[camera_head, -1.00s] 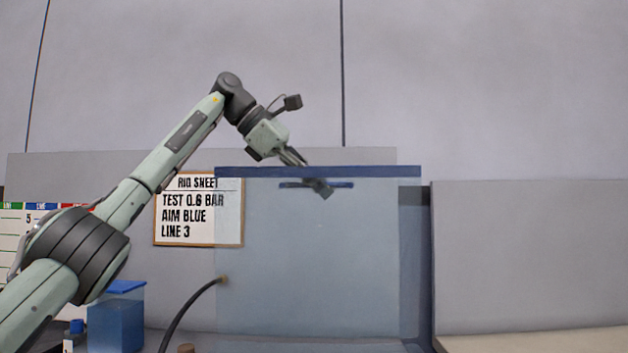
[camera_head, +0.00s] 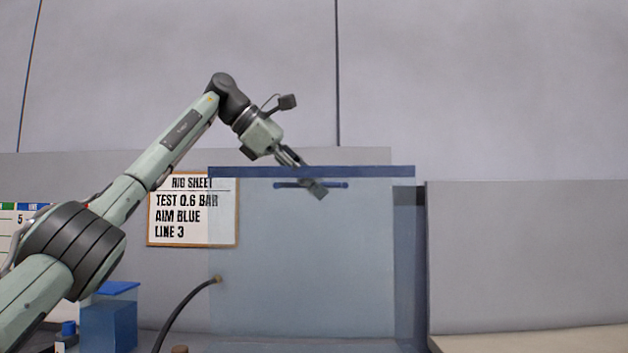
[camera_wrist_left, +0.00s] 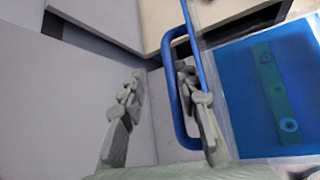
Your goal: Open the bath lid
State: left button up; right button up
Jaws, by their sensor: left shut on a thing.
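The bath lid (camera_head: 300,265) is a large see-through panel with a dark blue top edge. It stands upright, facing me, in the head view. Its blue bar handle (camera_head: 335,185) lies just under that edge. My left gripper (camera_head: 314,184) reaches over the top from the left and is shut on the handle. In the left wrist view the blue handle loop (camera_wrist_left: 173,95) runs between the fingers of my left gripper (camera_wrist_left: 160,75), with one finger inside the loop. The exact finger contact is hard to make out. My right gripper is out of view.
A framed rig sheet (camera_head: 193,235) hangs on the low back panel, left of the lid. A dark hose (camera_head: 178,312) curves up beside it. A blue-lidded container (camera_head: 108,325) stands at lower left. A pale worktop (camera_head: 530,342) at right looks clear.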

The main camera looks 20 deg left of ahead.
pick_arm(q)
jog(key=v, duration=0.4)
jog(key=w+v, duration=0.1)
jog(key=v, duration=0.1)
jog(key=shift+a+r, duration=0.15)
jog(key=s+v, duration=0.1)
jog(key=v, duration=0.5)
jog(key=shift+o, duration=1.4)
jog(key=shift+s, duration=0.1)
jog(key=s+d+f+g+y, duration=0.1)
jog(key=s+d+f+g, duration=0.1)
jog(key=s+d, duration=0.65)
jog(key=s+d+f+n+g+y, duration=0.2)
jog(key=s+f+g+y, duration=0.1)
jog(key=s+f, duration=0.75)
jog(key=x, duration=0.6)
jog(key=shift+d, duration=0.35)
